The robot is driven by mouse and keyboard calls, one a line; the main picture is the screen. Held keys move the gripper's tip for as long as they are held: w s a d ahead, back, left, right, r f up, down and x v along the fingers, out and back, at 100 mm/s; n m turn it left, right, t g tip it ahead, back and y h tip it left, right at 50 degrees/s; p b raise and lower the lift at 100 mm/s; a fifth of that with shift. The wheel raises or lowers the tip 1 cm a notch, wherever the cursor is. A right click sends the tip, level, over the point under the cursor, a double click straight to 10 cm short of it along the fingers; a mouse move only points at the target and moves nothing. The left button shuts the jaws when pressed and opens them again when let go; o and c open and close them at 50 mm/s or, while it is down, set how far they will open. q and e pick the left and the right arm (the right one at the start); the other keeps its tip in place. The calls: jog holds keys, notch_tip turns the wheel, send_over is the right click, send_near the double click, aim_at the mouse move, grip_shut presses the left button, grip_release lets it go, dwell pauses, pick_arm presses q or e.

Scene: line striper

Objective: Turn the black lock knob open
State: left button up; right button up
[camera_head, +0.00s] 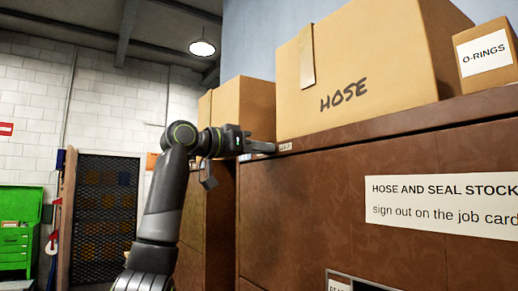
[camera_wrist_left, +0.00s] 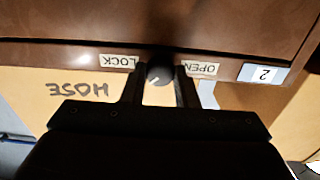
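The black lock knob (camera_wrist_left: 159,76) sits on the brown cabinet's top rail in the left wrist view, which is upside down. A short pale mark on the knob runs at a slant. A LOCK label (camera_wrist_left: 119,62) is on one side of it and an OPEN label (camera_wrist_left: 200,68) on the other. My left gripper (camera_wrist_left: 160,82) has a finger on each side of the knob; both fingers look to be against it. In the head view my left gripper (camera_head: 262,148) is at the cabinet's top edge and the knob is hidden. My right gripper is not in view.
A HOSE box (camera_head: 360,65) stands on the cabinet (camera_head: 310,200) just above the gripper. An O-RINGS box (camera_head: 487,57) is to its right and another box (camera_head: 240,105) to its left. A stock sign (camera_head: 440,205) is on the cabinet front. A green tool cabinet (camera_head: 20,220) is far left.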

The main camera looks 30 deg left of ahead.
pick_arm(q)
jog(key=c, duration=0.4)
jog(key=shift+c, duration=0.2)
jog(key=shift+n, duration=0.3)
jog(key=shift+n+b, duration=1.95)
jog(key=shift+n, duration=6.65)
jog(key=o, duration=1)
